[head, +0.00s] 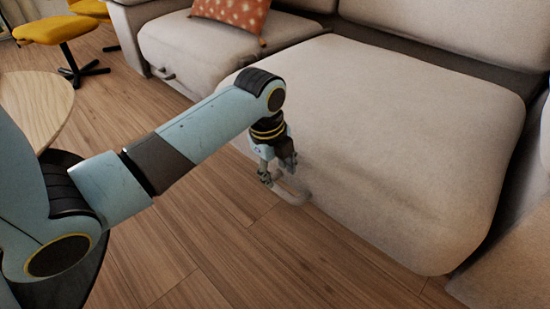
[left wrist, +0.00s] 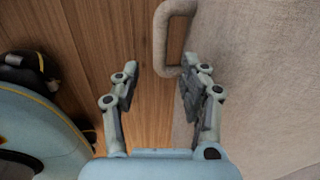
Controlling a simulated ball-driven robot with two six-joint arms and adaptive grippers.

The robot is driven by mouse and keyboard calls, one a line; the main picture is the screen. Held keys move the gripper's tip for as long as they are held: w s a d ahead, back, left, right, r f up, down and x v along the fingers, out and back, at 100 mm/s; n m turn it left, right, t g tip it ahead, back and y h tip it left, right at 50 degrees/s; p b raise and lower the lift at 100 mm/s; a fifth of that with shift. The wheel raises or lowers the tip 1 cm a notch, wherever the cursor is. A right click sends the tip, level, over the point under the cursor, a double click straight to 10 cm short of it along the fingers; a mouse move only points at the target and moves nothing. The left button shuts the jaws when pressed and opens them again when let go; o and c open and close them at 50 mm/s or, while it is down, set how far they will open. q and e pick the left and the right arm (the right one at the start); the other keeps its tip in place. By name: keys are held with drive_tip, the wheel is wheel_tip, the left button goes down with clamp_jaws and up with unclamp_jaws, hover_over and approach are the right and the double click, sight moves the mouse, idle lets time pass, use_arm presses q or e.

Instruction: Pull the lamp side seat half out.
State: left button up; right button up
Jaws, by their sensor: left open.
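The pale beige seat half (head: 400,130) in the middle of the head view is a wide, soft block with a pale loop handle (head: 291,194) low on its front. The handle also shows in the left wrist view (left wrist: 160,40), standing out from the seat's fabric (left wrist: 250,70). My left gripper (head: 277,174) points down at the seat's front, right by the handle. It is open in the left wrist view (left wrist: 159,78), with the handle's near corner between the fingertips in the picture. I cannot tell whether they touch it. My right gripper and the lamp are not in view.
Another seat half (head: 205,45) with a dark handle (head: 163,73) and an orange dotted pillow (head: 232,12) is farther left. A round wooden table (head: 38,105) and a yellow stool (head: 55,29) stand at left. Bare wood floor (head: 215,235) lies before the seat.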

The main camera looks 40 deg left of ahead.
use_arm(q)
drive_tip(key=shift+s+r, duration=0.25)
drive_tip(key=shift+r, duration=0.85)
drive_tip(key=shift+s+r, duration=0.2)
drive_tip(key=shift+r, duration=0.85)
